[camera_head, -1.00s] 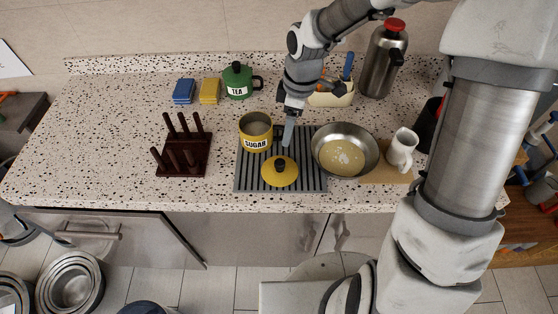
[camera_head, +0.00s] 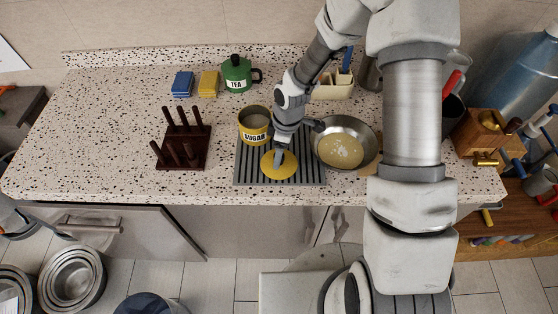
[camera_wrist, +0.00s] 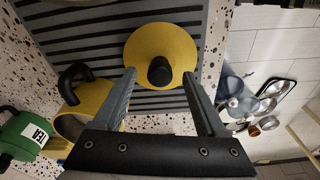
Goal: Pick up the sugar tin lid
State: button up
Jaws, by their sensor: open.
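The sugar tin lid (camera_head: 272,168) is a yellow disc with a black knob, lying on the grey ribbed mat (camera_head: 308,176). In the wrist view the lid (camera_wrist: 178,46) lies beyond my open fingers, with its dark knob between their lines. The yellow sugar tin (camera_head: 254,128) stands open behind the lid at the left; the wrist view also shows it (camera_wrist: 98,104). My gripper (camera_head: 281,152) is over the lid, pointing down, and partly hides it in the head view. In the wrist view my gripper (camera_wrist: 162,84) is open and empty between the fingers.
A steel pan (camera_head: 345,150) sits close on the right of the mat. A dark wooden peg rack (camera_head: 184,150) stands on the left. A green tea tin (camera_head: 237,76) and two sponges (camera_head: 195,84) are at the back. The counter's left side is clear.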

jog(key=shift+f, duration=0.95)
grip_shut()
